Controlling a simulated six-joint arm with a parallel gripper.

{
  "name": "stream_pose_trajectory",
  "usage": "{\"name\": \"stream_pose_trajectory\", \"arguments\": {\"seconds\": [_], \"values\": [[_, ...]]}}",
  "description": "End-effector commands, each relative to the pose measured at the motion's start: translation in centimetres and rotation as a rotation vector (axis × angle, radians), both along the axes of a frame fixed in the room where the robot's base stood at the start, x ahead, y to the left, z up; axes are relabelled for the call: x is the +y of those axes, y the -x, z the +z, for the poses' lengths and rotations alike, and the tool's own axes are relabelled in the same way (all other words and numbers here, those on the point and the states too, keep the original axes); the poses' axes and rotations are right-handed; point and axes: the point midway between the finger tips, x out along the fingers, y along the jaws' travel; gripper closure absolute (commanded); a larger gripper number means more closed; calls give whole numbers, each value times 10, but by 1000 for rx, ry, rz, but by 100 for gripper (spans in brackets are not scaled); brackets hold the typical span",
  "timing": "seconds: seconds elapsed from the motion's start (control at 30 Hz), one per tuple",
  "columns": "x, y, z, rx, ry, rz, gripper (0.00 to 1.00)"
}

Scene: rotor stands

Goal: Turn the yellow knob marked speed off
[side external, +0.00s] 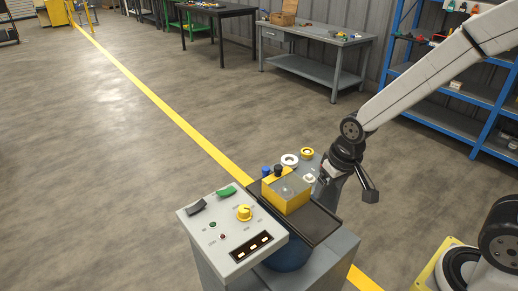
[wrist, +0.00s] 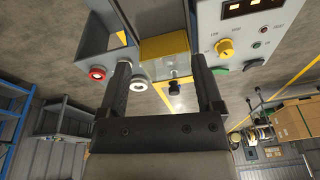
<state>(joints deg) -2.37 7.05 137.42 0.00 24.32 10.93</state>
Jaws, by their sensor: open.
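The yellow knob (side external: 244,213) stands on the sloped grey control panel (side external: 207,248) in the side external view. It also shows in the wrist view (wrist: 225,48), on the panel's face to the right of my fingers. The print around it is too small to read surely, and I cannot tell which mark it points to. My gripper (side external: 323,178) is at the far right side of the stand, well apart from the knob. In the wrist view my gripper (wrist: 161,64) is open with nothing held, its fingers spread on either side of the yellow box (wrist: 165,46).
The panel also carries a green rocker (side external: 227,191), a black rocker (side external: 197,206) and a dark display (side external: 251,246). The yellow box (side external: 286,194) stands between my gripper and the panel. Open floor is left.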

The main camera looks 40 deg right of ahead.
Motion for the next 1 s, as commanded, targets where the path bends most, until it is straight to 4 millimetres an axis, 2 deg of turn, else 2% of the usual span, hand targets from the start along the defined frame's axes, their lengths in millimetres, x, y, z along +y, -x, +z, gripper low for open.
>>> {"name": "stream_pose_trajectory", "arguments": {"seconds": [0.3,0.6,0.8,1.0], "values": [[36,-76,-11,73,-52,-275,16],[79,-135,-34,141,-72,-550,16],[106,-162,-50,172,-73,-710,16],[120,-173,-59,186,-72,-795,16]]}}
